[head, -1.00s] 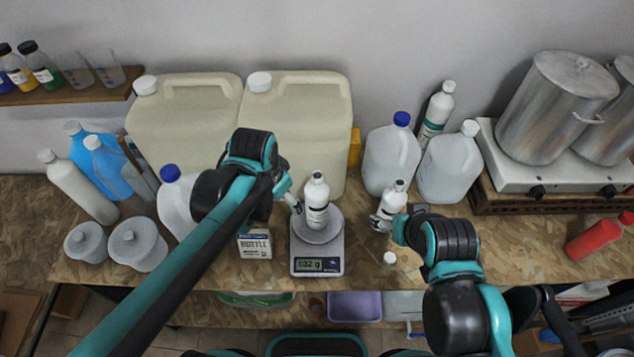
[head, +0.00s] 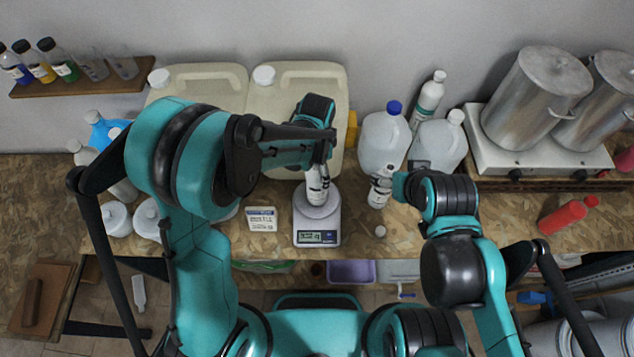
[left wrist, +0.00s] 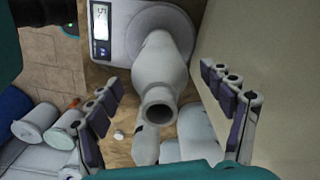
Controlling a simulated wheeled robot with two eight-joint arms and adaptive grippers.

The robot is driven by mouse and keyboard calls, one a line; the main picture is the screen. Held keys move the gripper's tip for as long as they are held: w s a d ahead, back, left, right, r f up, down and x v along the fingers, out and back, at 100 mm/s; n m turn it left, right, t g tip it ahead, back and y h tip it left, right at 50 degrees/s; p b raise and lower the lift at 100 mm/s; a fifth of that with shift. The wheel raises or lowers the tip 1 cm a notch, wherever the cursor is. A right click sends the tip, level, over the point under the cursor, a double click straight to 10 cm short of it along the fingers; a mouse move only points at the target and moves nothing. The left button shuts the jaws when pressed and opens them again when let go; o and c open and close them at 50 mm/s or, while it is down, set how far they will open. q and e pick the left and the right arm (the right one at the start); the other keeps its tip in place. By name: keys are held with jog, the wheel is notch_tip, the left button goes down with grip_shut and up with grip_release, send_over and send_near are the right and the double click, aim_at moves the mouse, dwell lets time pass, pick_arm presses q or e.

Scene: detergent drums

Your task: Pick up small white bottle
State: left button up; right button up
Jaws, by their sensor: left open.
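A small white bottle (head: 317,188) stands on the scale (head: 317,220). In the left wrist view the bottle (left wrist: 160,80) shows an open, uncapped neck facing the camera. My left gripper (head: 318,165) is over it from above and hides its upper part. In the left wrist view the left gripper (left wrist: 161,78) is open, one finger on each side of the bottle with gaps. A second small white bottle (head: 380,187) is at my right gripper (head: 393,188), right of the scale. The right fingers are too small to tell open from shut.
A white cap (head: 380,231) lies right of the scale. A small labelled box (head: 262,219) stands left of it. Large beige canisters (head: 300,80) and white jugs (head: 384,140) stand behind. A red bottle (head: 562,217) lies at the right.

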pick_arm(q)
notch_tip(320, 180, down, 2)
jog(key=shift+c, duration=0.4)
grip_shut()
jog(key=shift+r, duration=0.15)
